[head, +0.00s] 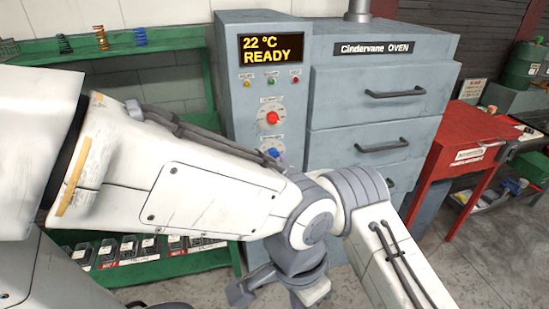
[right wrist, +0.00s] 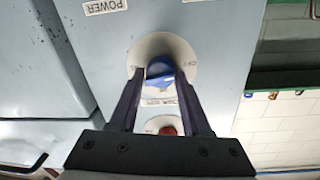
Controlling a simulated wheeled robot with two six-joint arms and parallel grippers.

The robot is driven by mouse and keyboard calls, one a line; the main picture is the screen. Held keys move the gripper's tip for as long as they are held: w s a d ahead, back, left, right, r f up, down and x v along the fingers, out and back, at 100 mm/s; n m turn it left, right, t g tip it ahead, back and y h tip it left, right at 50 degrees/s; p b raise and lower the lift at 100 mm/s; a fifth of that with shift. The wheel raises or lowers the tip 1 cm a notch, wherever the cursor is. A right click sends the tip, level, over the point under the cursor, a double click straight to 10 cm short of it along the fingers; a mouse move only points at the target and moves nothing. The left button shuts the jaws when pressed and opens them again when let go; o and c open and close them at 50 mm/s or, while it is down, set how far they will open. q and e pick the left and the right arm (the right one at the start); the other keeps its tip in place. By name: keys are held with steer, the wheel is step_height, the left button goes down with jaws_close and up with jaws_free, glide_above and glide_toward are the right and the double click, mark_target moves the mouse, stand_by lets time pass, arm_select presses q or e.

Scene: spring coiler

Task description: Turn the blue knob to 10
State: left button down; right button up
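The blue knob (head: 273,152) sits low on the grey control panel, below a red knob (head: 272,118), partly covered by my arm. In the right wrist view the blue knob (right wrist: 160,68) is on a pale round dial, seen upside down. An OFF mark shows beside it; the other marks are too small to read. My right gripper (right wrist: 160,79) has its two dark fingers apart, one on each side of the blue knob. I cannot tell if they touch it. In the head view a white arm link hides most of this gripper. My left gripper is not in view.
The display (head: 270,49) reads 22 °C READY. The oven drawers (head: 370,93) with dark handles stand right of the panel. A green shelf (head: 110,52) with springs is at left, and a red table (head: 470,140) at right. My white arm crosses the middle of the head view.

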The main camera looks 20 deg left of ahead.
jaws_close()
steer(key=shift+f+m+b, duration=0.1)
steer(key=shift+m+b, duration=0.2)
steer(key=shift+b, duration=0.2)
steer(key=m+b, duration=0.7)
steer(key=b, duration=0.3)
steer(key=shift+f+g, duration=0.1)
steer(key=shift+g, duration=0.2)
steer(key=shift+r+m+b, duration=0.2)
steer(key=shift+m+b, duration=0.8)
steer(key=shift+b, duration=0.35)
steer(key=shift+r, duration=0.1)
steer(key=o, duration=0.8)
jaws_free()
steer(key=shift+d, duration=0.1)
